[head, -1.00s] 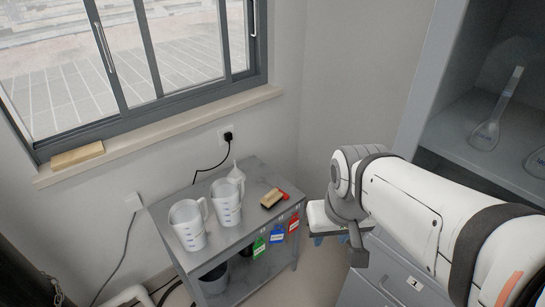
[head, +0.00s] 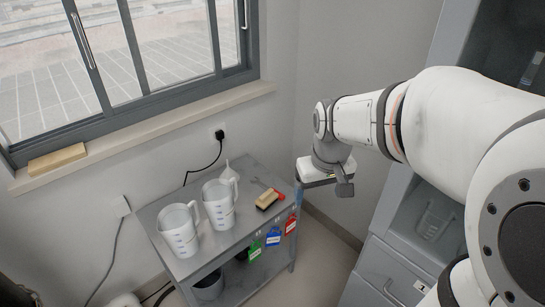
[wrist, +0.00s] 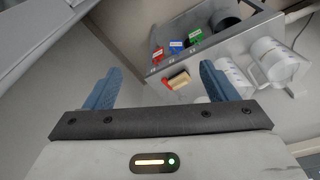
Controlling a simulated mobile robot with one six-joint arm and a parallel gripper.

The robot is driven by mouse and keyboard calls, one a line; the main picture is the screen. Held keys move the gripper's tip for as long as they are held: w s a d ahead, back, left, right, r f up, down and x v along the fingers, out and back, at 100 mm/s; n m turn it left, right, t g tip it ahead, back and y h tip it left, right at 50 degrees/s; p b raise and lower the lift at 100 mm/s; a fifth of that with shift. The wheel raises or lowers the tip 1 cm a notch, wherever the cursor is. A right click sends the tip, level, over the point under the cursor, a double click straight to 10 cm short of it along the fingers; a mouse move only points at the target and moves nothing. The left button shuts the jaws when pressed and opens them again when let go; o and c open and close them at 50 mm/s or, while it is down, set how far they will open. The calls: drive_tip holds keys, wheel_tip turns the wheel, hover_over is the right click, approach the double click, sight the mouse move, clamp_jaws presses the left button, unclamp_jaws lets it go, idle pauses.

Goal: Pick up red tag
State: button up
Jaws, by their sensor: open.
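The red tag (head: 291,225) hangs on the front side of the grey metal cart, at the right end of a row with a blue tag (head: 273,237) and a green tag (head: 255,249). In the wrist view the red tag (wrist: 158,55) is at the left of the row, above and between my fingers. My gripper (wrist: 156,84) is open and empty, with its two blue fingers apart. In the head view it is above and to the right of the cart's right end, apart from the tags, and its fingers are mostly hidden.
The cart (head: 229,245) bears two measuring jugs (head: 180,230) (head: 219,204), a funnel (head: 229,172) and a wooden-backed brush (head: 267,199). A grey cabinet (head: 385,275) stands at the right. Floor is clear between cart and cabinet.

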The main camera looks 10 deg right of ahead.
drive_tip(key=w+f+n+g+b, duration=0.15)
drive_tip(key=w+f+b, duration=0.25)
drive_tip(key=w+f, duration=1)
drive_tip(key=n+b, duration=0.4)
drive_tip(key=b, duration=0.1)
hover_over(292, 215)
drive_tip(key=shift+g, duration=0.25)
drive_tip(key=f, duration=2)
drive_tip(key=shift+s+a+f, duration=0.2)
drive_tip(key=shift+s+a, duration=0.1)
drive_tip(key=shift+s, duration=0.05)
drive_tip(key=f, duration=0.8)
drive_tip(key=shift+w+d+b, duration=0.25)
drive_tip(key=shift+w+b, duration=0.05)
drive_tip(key=shift+w, duration=0.05)
drive_tip(key=c, duration=1.3)
drive_tip(key=shift+r, duration=0.1)
